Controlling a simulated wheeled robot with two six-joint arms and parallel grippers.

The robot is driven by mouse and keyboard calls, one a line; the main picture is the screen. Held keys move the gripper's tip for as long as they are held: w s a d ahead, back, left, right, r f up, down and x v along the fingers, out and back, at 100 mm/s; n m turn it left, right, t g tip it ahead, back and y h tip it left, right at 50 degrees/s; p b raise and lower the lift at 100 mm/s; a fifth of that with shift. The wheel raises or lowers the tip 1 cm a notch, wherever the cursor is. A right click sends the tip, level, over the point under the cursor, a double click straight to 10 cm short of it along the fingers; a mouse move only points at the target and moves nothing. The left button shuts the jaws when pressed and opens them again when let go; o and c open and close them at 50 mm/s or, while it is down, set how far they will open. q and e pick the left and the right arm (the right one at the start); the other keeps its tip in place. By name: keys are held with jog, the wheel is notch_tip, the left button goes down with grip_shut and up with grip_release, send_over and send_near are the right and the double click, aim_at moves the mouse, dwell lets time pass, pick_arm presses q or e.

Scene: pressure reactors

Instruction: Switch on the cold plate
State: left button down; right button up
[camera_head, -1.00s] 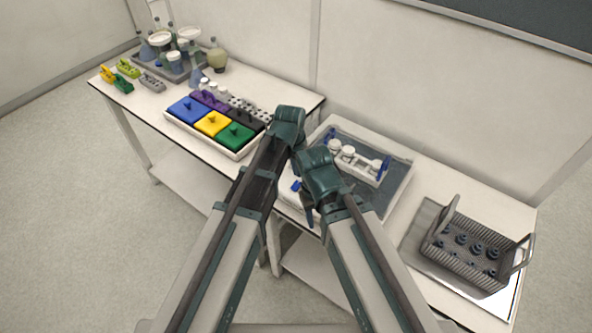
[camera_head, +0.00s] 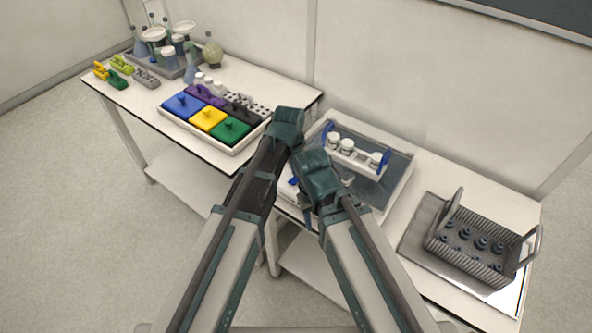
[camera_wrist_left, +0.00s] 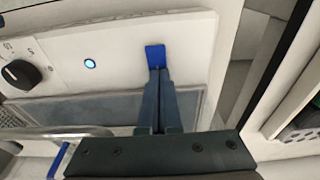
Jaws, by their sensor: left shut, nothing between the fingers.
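The cold plate (camera_head: 399,165) is a white box with a grey top on the right table. In the left wrist view its white front panel (camera_wrist_left: 130,38) carries a black dial (camera_wrist_left: 20,74), a round light glowing blue (camera_wrist_left: 90,63) and a blue switch tab (camera_wrist_left: 155,55). My left gripper (camera_wrist_left: 157,72) is shut and empty, its tips at the lower end of the blue tab; I cannot tell if they touch. In the head view my arm links cover the left gripper and part of the cold plate's front. My right gripper does not show.
A white rack with blue ends and white-capped vials (camera_head: 347,150) stands on the cold plate. A grey basket (camera_head: 462,262) stands to its right. A tray of coloured lidded boxes (camera_head: 215,117) and glassware (camera_head: 165,50) are on the left table.

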pick_arm(q)
jog(key=shift+s, duration=0.1)
jog(key=shift+s+a+r, duration=0.25)
jog(key=shift+s+a, duration=0.2)
jog(key=shift+s, duration=0.05)
jog(key=shift+p, duration=0.35)
notch_tip(320, 180, up, 14)
jog(key=w+d+p, duration=0.1)
jog(key=p, duration=1.2)
jog(key=shift+w+p, duration=0.3)
jog(key=shift+p, duration=0.05)
jog(key=shift+d+f, duration=0.1)
jog(key=s+a+f+n+y+b, duration=0.1)
jog(key=s+a, duration=0.2)
jog(key=s, duration=0.5)
jog(key=s+a+f+n+g+y+b, duration=0.1)
jog(key=s+a+f+n+b, duration=0.1)
jog(key=s, duration=0.7)
jog(key=shift+s+a+f+g, duration=0.25)
jog(key=shift+s+a+g, duration=0.05)
jog(key=shift+a, duration=0.6)
